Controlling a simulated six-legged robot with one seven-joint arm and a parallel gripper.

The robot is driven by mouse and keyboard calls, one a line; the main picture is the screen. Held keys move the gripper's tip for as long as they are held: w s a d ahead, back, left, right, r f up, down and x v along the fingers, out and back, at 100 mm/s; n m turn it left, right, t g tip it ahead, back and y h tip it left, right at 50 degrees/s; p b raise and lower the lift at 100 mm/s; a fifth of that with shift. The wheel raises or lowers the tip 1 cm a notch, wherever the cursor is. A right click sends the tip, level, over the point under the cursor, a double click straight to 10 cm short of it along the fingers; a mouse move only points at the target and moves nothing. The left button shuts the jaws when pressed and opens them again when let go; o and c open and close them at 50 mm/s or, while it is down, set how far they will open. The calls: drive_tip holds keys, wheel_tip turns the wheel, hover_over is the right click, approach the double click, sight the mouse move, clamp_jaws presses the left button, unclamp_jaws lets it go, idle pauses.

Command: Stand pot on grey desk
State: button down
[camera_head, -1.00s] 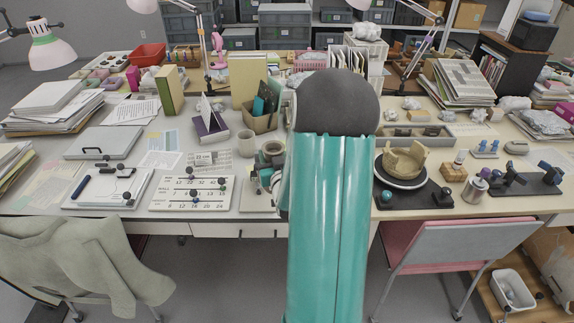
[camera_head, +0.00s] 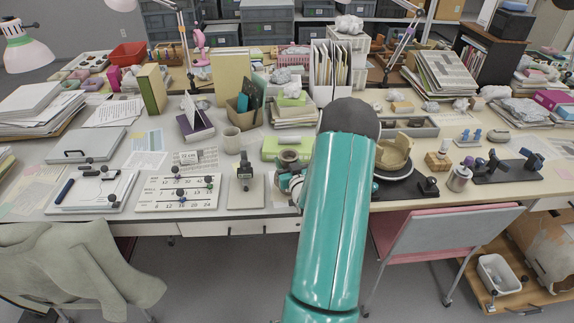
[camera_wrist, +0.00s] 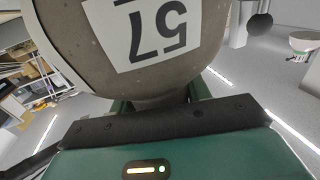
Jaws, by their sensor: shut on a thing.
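The pot (camera_head: 289,157) is brownish, with its round dark mouth facing up in the head view. In the wrist view the pot (camera_wrist: 150,80) is close up, grey-brown, with a white label reading 57 upside down. My gripper (camera_head: 290,176) is shut on the pot; my teal arm partly hides it. In the wrist view the jaws of my gripper (camera_wrist: 160,103) show on both sides of the pot's lower part. The pot is over the right part of the grey desk (camera_head: 228,218). I cannot tell whether its base touches the desk.
A small dark stand on a grey board (camera_head: 245,192) and a chart board (camera_head: 178,193) lie to the left. A broken tan vessel (camera_head: 393,150) sits on the right desk. Little desk is bare.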

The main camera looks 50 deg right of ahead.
drive_tip(key=shift+f, duration=0.55)
drive_tip(key=shift+f, duration=0.1)
drive_tip(key=c, duration=0.7)
unclamp_jaws()
drive_tip(key=shift+f, duration=0.1)
drive_tip(key=shift+s+a, duration=0.15)
drive_tip(key=shift+s, duration=0.05)
drive_tip(key=v, duration=1.1)
drive_tip(key=shift+s+a, duration=0.2)
drive_tip(key=shift+s, duration=0.1)
